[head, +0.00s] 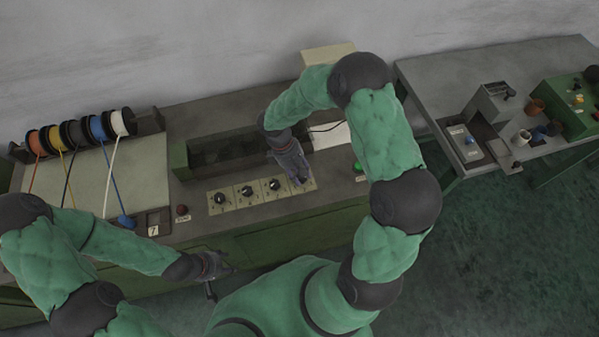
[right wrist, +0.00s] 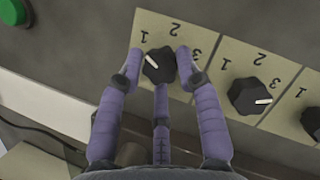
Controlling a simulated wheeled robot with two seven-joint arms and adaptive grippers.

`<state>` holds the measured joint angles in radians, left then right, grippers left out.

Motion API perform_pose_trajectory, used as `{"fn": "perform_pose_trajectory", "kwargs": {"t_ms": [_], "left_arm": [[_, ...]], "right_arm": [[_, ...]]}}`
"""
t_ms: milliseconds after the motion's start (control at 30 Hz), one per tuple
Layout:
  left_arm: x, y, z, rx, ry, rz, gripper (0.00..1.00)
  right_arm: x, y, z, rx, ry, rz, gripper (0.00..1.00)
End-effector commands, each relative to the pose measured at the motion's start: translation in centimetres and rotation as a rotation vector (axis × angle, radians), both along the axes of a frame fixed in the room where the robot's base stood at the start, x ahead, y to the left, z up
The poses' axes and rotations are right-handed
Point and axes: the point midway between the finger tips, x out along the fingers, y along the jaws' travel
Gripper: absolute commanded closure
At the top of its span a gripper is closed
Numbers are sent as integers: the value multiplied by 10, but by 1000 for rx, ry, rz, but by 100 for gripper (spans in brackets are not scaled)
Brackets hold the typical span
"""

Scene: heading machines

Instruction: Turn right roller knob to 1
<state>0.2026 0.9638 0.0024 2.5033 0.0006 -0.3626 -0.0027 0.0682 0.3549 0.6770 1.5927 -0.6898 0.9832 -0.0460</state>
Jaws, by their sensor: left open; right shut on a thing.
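The right roller knob (right wrist: 159,67) is black with a white pointer, on a cream plate (right wrist: 190,30) marked 1, 2 and 3. In the right wrist view its pointer is angled to the upper left, toward the side of the 1. My right gripper (right wrist: 160,68) is shut on this knob, with fingers on both sides and a third finger below. In the head view my right gripper (head: 299,180) covers the rightmost knob of the row. My left gripper (head: 212,266) is open and empty at the machine's front edge.
Other knobs (head: 246,190) stand in the row to the left. A green button (head: 358,168) is to the right, a red button (head: 182,210) to the left. Several wire spools (head: 76,132) are at the back left. A side table (head: 440,85) stands at the right.

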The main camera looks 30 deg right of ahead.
Motion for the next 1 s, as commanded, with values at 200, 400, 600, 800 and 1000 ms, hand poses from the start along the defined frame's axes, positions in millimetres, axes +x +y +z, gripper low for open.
{"fn": "perform_pose_trajectory", "kwargs": {"t_ms": [200,400,600,800,1000], "left_arm": [[0,0,0,0,0,0,44],[0,0,0,0,0,0,44],[0,0,0,0,0,0,44],[0,0,0,0,0,0,44],[0,0,0,0,0,0,44]], "right_arm": [[-6,0,-1,-1,16,0,44],[-3,0,-1,-1,10,-1,44],[3,2,11,-2,4,-1,44],[15,10,45,-2,2,0,44],[26,18,80,-1,5,-1,44]]}}
